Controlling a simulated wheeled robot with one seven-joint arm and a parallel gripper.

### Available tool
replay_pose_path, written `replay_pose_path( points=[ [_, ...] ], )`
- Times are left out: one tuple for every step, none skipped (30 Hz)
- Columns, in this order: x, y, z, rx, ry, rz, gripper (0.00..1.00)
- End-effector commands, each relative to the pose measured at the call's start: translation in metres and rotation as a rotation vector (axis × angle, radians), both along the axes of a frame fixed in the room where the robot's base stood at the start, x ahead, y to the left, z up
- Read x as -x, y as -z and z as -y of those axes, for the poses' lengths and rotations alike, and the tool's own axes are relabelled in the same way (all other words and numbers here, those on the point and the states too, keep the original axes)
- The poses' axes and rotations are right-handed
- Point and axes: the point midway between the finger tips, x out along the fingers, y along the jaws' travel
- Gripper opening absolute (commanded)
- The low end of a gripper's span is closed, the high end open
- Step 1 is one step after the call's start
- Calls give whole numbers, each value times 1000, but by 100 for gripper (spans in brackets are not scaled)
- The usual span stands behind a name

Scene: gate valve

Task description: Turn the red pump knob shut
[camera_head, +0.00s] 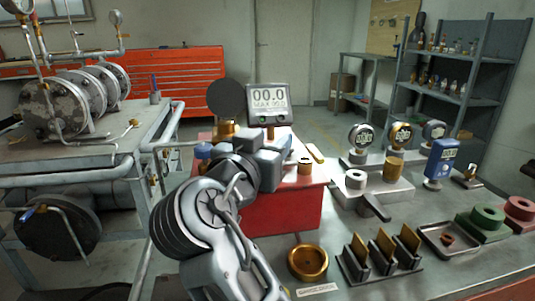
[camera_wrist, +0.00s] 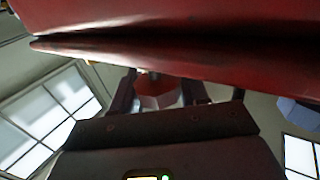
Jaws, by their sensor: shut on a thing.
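The red pump body (camera_head: 290,205) stands on the bench in the middle of the head view. A display reading 00.0 (camera_head: 268,100) rises above it. In the wrist view the red knob (camera_wrist: 157,93) sits between the two dark fingers of my gripper (camera_wrist: 158,86), which is shut on it. A broad red surface (camera_wrist: 180,55) lies close across the top of the wrist view. In the head view my arm and wrist cover the front left of the pump, so the knob and fingertips are hidden there. The knob's angle cannot be told.
A black disc on a brass fitting (camera_head: 227,129) and a blue cap (camera_head: 203,150) are close to my wrist. A brass ring (camera_head: 308,262), a slotted rack (camera_head: 380,260) and gauges (camera_head: 361,137) stand to the right. A pipe rig (camera_head: 75,150) is at left.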

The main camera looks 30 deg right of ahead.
Motion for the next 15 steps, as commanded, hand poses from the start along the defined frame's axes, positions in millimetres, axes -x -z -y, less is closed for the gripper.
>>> replay_pose_path(
  points=[
    [0,3,0,-1,21,-3,13],
    [0,3,0,-2,32,-4,13],
    [0,4,1,-1,47,-5,13],
    [0,4,1,-1,55,-5,13],
    [0,3,1,-1,63,-5,13],
    [1,3,1,-2,72,-5,13],
    [1,3,1,-3,78,-5,13],
    [1,3,1,-2,83,-4,13],
    [1,3,1,-2,88,-4,13],
    [1,3,1,-1,91,-5,13],
    [1,3,1,-2,93,-5,13],
    [1,2,1,-2,95,-5,13],
    [1,2,1,-2,96,-5,13],
    [1,2,1,-2,97,-5,13],
    [1,2,1,-2,97,-5,13]
  ],
)
